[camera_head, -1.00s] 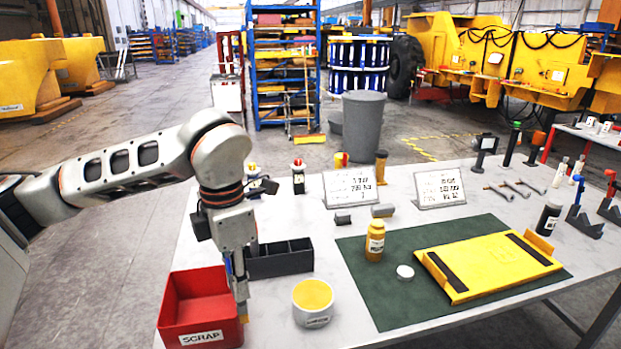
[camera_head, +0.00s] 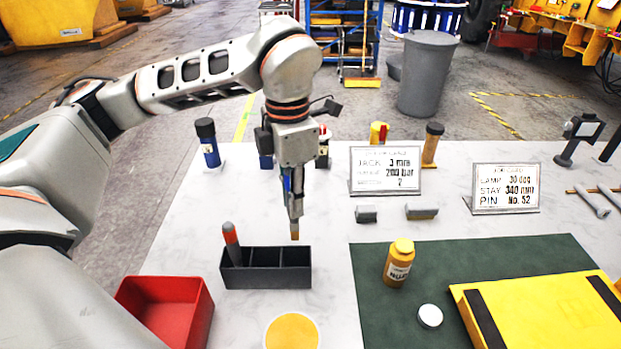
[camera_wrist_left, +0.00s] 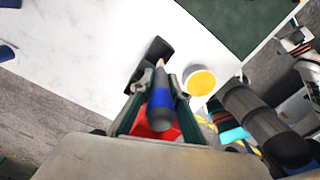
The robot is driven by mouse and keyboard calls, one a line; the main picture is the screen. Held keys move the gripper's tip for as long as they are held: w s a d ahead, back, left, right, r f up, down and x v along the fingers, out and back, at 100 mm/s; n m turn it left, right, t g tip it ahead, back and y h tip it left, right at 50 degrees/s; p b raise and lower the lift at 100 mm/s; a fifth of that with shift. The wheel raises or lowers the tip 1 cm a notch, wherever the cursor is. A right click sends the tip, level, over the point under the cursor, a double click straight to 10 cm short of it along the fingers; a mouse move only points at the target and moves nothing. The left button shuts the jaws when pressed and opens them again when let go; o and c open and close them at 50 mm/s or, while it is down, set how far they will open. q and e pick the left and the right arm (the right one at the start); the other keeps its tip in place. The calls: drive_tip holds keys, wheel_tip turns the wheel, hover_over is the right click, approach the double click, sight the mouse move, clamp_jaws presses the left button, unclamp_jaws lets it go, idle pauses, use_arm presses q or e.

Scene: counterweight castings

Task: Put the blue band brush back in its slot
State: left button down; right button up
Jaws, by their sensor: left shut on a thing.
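My left gripper (camera_head: 294,202) is shut on the blue band brush (camera_wrist_left: 160,100), which has a dark handle with a blue band. In the head view the brush's light tip (camera_head: 295,236) points down from the fingers, at the right rear end of the dark slotted holder (camera_head: 266,281). I cannot tell whether it is above or behind the holder. The holder has three compartments; a brush with a red-orange end (camera_head: 231,241) stands tilted in the left one. The middle and right ones look empty. The fingers hide part of the held brush.
A red bin (camera_head: 205,318) stands front left of the holder, and a white pot with yellow contents (camera_head: 292,333) in front. A yellow bottle (camera_head: 399,262) and white cap (camera_head: 430,316) are on the green mat (camera_head: 535,252). Sign plates (camera_head: 385,170) stand behind.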

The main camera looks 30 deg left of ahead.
sight(294, 230)
use_arm(q)
drive_tip(key=shift+w, duration=0.1)
drive_tip(key=shift+s+f, duration=0.2)
drive_tip(key=shift+f, duration=0.9)
wheel_tip(294, 230, down, 2)
drive_tip(key=shift+f, duration=0.15)
drive_tip(key=shift+w+f+b, duration=0.1)
drive_tip(key=shift+f+b, duration=0.25)
drive_tip(key=shift+f, duration=0.15)
drive_tip(key=shift+f+b, duration=0.55)
drive_tip(key=shift+f, duration=0.2)
drive_tip(key=shift+f+b, duration=0.45)
drive_tip(key=shift+f, duration=0.4)
drive_tip(key=shift+f+b, duration=0.3)
drive_tip(key=shift+b, duration=0.05)
use_arm(e)
drive_tip(key=shift+w+a+f+t+y, duration=0.1)
drive_tip(key=shift+w+a+t+y, duration=0.15)
drive_tip(key=shift+a, duration=0.35)
drive_tip(key=shift+w+a+f+t+y, duration=0.15)
drive_tip(key=shift+w+a, duration=0.2)
drive_tip(key=shift+a, duration=0.2)
use_arm(q)
drive_tip(key=shift+f+b, duration=1.45)
drive_tip(key=shift+f, duration=0.8)
use_arm(e)
drive_tip(key=shift+s+f, duration=0.15)
drive_tip(key=shift+f, duration=0.65)
drive_tip(key=shift+s+f, duration=0.1)
drive_tip(key=shift+f, duration=0.7)
